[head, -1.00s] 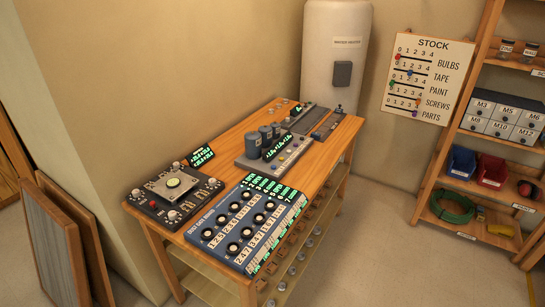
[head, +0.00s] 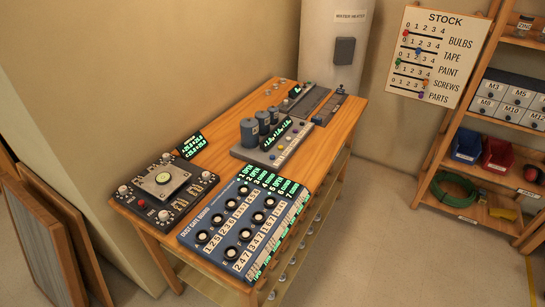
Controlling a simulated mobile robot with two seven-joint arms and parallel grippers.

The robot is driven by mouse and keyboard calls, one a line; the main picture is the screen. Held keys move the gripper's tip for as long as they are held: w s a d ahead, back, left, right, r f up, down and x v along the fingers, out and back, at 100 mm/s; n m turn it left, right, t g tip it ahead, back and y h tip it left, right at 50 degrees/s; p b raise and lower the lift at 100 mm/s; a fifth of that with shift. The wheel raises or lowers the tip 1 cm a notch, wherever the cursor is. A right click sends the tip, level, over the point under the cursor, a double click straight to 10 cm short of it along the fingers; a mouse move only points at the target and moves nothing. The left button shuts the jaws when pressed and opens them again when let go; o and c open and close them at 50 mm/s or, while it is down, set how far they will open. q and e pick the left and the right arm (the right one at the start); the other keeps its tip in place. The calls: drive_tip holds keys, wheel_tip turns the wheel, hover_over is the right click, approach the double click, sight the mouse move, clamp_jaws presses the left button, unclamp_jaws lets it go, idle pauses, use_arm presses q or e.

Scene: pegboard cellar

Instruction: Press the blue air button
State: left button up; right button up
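A grey device (head: 262,158) with several dark blue-grey canisters (head: 250,132) stands near the middle of the wooden workbench. A lit display (head: 281,139) and a row of small coloured buttons (head: 278,151) run along its front side. The buttons are too small to read, and I cannot tell for certain which is the blue air button. Neither of my grippers is in view.
On the workbench (head: 318,146), a blue dust gate board (head: 222,219) lies in front and a dark panel with a square plate (head: 160,182) at left. Boards lean at far left; shelves (head: 470,190) stand right. Floor (head: 385,230) between bench and shelves is clear.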

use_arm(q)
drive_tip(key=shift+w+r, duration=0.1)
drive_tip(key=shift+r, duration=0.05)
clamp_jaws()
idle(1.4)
